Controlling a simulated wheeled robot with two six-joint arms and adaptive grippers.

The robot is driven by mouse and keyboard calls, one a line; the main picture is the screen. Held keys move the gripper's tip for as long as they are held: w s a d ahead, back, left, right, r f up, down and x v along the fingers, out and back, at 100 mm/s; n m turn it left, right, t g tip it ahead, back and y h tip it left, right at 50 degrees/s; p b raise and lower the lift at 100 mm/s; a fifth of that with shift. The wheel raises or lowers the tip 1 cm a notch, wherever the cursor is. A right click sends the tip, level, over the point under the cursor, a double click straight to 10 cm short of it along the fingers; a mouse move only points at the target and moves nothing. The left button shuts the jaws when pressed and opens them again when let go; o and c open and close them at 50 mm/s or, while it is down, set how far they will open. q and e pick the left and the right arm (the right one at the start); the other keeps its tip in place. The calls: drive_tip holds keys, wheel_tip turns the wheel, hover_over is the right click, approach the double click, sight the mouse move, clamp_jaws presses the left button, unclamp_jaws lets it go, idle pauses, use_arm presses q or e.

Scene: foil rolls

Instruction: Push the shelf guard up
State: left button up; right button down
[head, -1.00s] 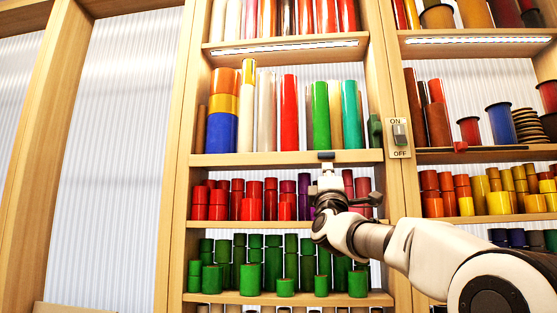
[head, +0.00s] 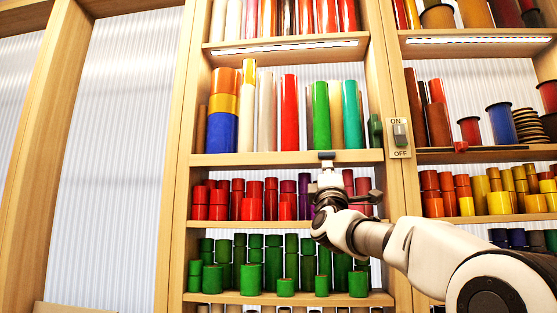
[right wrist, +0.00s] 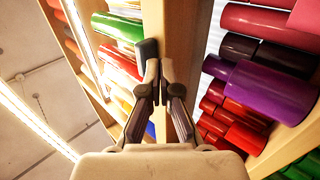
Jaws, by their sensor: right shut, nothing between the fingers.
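A small dark grey tab (head: 326,155), which looks like the shelf guard, sits at the front edge of the middle shelf (head: 245,159), below the tall rolls. My right gripper (head: 327,167) points up from below at this tab, its fingers shut and empty. In the right wrist view the closed fingertips (right wrist: 158,70) are right at the dark tab (right wrist: 147,49), against the wooden shelf edge (right wrist: 178,60). I cannot tell for certain whether they touch it. My left gripper is out of view.
Tall foil rolls (head: 320,115) stand on the shelf above the gripper. Short red rolls (head: 253,200) and green rolls (head: 273,262) fill the shelves below, close to my right wrist. An ON/OFF switch (head: 400,135) is on the upright to the right.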

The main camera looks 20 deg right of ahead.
sight(327, 152)
drive_tip(key=shift+r, duration=0.6)
drive_tip(key=shift+s+a+r, duration=0.1)
drive_tip(key=shift+s+r, duration=0.05)
drive_tip(key=shift+r, duration=1.45)
drive_tip(key=shift+f, duration=0.15)
drive_tip(key=shift+w+d+f, duration=0.1)
drive_tip(key=shift+w+d, duration=0.1)
